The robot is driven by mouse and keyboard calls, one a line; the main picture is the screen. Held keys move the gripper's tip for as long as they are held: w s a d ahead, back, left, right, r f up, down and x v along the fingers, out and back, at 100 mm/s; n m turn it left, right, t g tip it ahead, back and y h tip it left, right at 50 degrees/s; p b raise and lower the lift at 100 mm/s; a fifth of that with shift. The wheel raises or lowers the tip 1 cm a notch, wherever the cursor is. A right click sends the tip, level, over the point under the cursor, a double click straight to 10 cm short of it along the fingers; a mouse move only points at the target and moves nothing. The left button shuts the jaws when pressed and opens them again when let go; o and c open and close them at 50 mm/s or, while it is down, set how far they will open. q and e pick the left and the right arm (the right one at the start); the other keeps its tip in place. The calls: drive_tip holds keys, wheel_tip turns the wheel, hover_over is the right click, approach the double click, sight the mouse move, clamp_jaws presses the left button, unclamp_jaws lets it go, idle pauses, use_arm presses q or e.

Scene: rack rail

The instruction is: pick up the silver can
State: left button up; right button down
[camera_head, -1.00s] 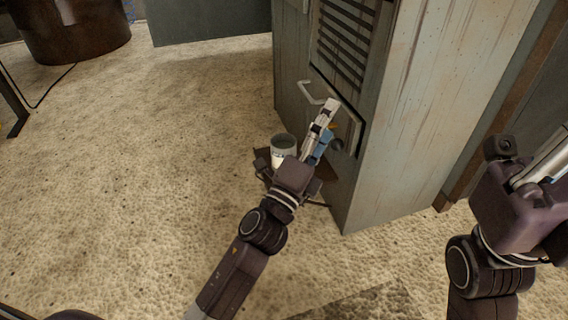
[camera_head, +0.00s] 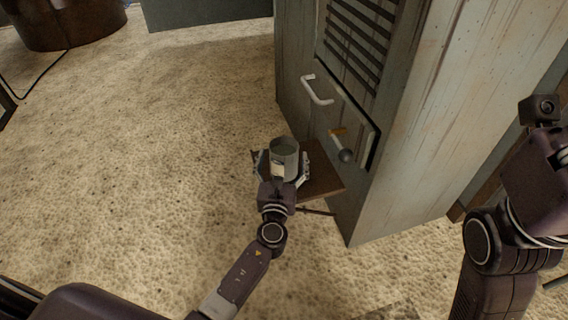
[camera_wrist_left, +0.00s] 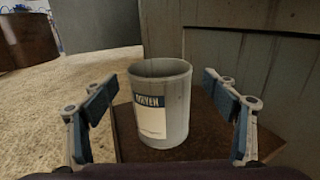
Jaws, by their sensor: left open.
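The silver can (camera_head: 285,150) is a grey, open-topped cylinder with a white and blue label. It stands upright on a small brown stand (camera_head: 325,182) beside the grey cabinet. My left gripper (camera_head: 282,160) is open at the can, with one finger on each side of it. In the left wrist view the can (camera_wrist_left: 161,103) stands between the spread fingers of my left gripper (camera_wrist_left: 160,120), with a visible gap on both sides. My right arm shows at the right edge of the head view, but its fingers are out of the picture.
The grey cabinet (camera_head: 420,130) rises close to the right of the stand. Open floor (camera_head: 150,150) lies to the left. A brown barrel (camera_head: 65,22) stands far back left.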

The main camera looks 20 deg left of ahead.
sight(285, 140)
use_arm(q)
drive_tip(key=shift+b+x, duration=0.55)
drive_tip(key=shift+x, duration=1.35)
drive_tip(key=shift+f, duration=0.1)
drive_tip(key=shift+c, duration=0.5)
drive_tip(key=c, duration=2.1)
clamp_jaws()
